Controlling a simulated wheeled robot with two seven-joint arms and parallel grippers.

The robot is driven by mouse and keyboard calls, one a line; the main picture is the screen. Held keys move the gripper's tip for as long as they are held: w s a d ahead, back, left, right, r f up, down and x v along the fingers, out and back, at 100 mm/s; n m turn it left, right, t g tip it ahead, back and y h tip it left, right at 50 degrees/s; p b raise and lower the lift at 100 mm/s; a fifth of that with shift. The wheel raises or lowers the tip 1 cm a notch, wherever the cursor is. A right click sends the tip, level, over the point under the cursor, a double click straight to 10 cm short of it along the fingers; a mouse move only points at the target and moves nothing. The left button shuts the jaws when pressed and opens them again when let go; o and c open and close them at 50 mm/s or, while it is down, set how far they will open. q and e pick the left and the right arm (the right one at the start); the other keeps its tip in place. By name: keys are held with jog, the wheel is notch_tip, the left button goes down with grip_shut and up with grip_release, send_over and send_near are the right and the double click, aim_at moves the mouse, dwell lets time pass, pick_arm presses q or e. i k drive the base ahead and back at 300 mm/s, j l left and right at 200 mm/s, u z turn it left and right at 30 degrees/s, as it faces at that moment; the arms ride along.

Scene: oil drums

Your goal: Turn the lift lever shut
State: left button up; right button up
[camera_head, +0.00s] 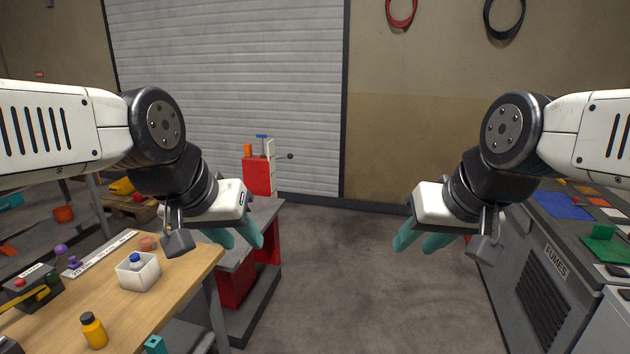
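A red unit (257,178) stands on the grey bench at the back, left of centre. A thin rod with a dark ball knob (290,156) sticks out to the right from its upper part, roughly level. It looks like a lever; I cannot tell for certain that it is the lift lever. My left gripper (243,244) has teal fingers apart and empty, nearer to me and below the knob in the picture. My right gripper (413,249) is open and empty over bare floor, well right of the lever. Both are clear of the lever.
A wooden table (185,268) at the left holds a white box (139,273), a yellow bottle (93,330) and small parts. A grey cabinet (535,280) marked FUMES stands at the right. The floor (345,280) between is clear. A roller shutter (225,80) closes the back.

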aim_at(262, 156)
jog(key=i+u, duration=0.2)
jog(key=i, duration=0.25)
jog(key=i+l+u, duration=0.2)
jog(key=i, duration=0.25)
jog(key=i+l+u, duration=0.2)
jog(key=i, duration=0.25)
jog(key=i+l, duration=0.1)
jog(key=i, duration=0.5)
jog(key=i+l+u, duration=0.1)
jog(key=i, duration=0.45)
jog(key=i+l, duration=0.15)
jog(key=i, duration=0.45)
